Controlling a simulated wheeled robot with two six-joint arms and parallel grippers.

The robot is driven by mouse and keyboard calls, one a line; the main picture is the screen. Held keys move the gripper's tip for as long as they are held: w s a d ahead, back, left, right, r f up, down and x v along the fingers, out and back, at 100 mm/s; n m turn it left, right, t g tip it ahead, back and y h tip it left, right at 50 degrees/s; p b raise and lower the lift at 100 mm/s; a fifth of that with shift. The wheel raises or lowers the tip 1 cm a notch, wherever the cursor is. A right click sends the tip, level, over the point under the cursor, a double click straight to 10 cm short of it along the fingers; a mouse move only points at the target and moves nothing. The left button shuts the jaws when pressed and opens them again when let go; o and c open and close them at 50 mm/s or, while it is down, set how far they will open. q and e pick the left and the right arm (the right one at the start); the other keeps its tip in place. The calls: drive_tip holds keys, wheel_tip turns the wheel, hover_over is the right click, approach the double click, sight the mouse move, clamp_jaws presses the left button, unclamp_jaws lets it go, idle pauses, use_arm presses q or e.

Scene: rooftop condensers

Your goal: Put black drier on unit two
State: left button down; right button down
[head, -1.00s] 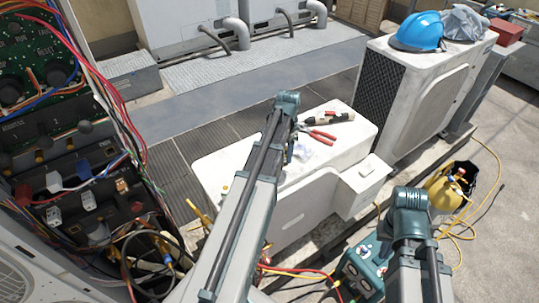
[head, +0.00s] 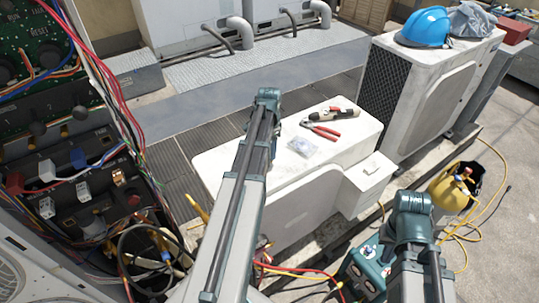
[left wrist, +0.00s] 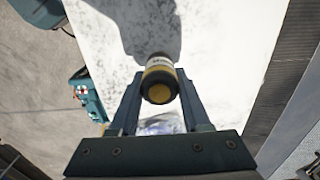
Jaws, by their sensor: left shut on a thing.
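In the left wrist view, my left gripper (left wrist: 160,108) is shut on a short cylinder, seen end-on, with a dark end, a yellow band and a pale label; it looks like the black drier (left wrist: 160,78). A white surface with a dark shadow lies beyond it. In the head view, my left arm hides this gripper and the drier; they are over or close to the low white condenser unit (head: 305,205). A taller white condenser unit (head: 425,95) stands behind right. I read no unit number. My right gripper (head: 410,228) is at lower right; its jaws are not clear.
Red-handled pliers (head: 322,131), a dark-and-pale tool (head: 336,113) and a clear bag (head: 303,147) lie on the low unit. A blue helmet (head: 424,27) sits on the taller one. An open wiring panel (head: 60,140) stands left. A yellow cylinder (head: 452,190) and hoses are on the right.

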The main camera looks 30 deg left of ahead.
use_arm(q)
drive_tip(key=shift+f, duration=0.15)
drive_tip(key=shift+f, duration=0.2)
drive_tip(key=shift+c, duration=1.8)
unclamp_jaws()
drive_tip(key=shift+r, duration=0.2)
wheel_tip(320, 180, up, 12)
drive_tip(key=p, duration=1.2)
